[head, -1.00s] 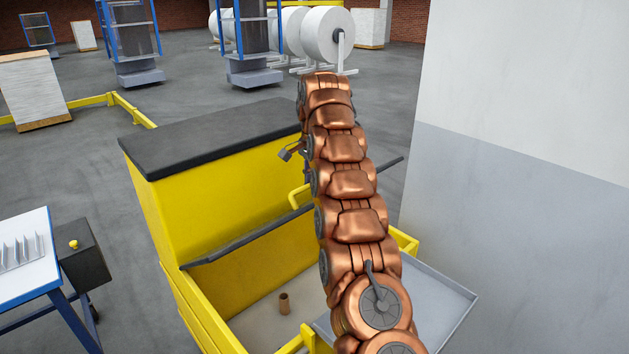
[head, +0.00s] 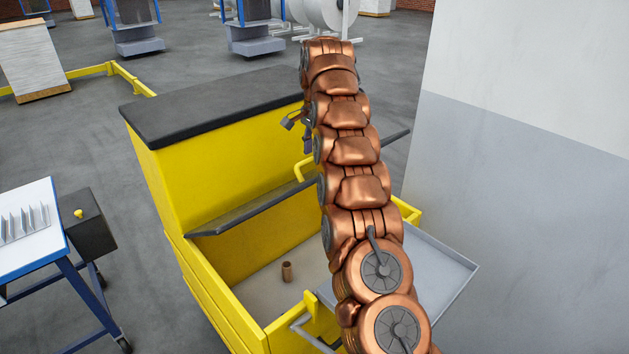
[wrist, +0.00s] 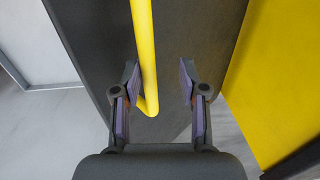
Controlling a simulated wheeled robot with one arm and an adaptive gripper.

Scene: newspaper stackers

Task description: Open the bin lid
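The bin (head: 215,185) is a yellow cabinet with a black top, left of my arm in the head view. Its lid (head: 240,213) is a dark panel seen almost edge-on, with the open compartment showing below it. A yellow handle (head: 301,170) rises from the lid, partly hidden by my arm. My gripper (head: 298,132) is mostly hidden behind my arm, near the handle. In the wrist view my gripper (wrist: 158,95) is open. The yellow handle bar (wrist: 146,60) shows between its fingers, closer to the left one, against the dark lid (wrist: 195,30). I cannot tell whether they touch.
A small brown cylinder (head: 287,271) stands on the compartment floor. A grey tray (head: 445,268) extends at the right. A white and grey wall (head: 530,170) is close on the right. A blue-legged table (head: 30,225) and a black box (head: 85,240) stand at the left.

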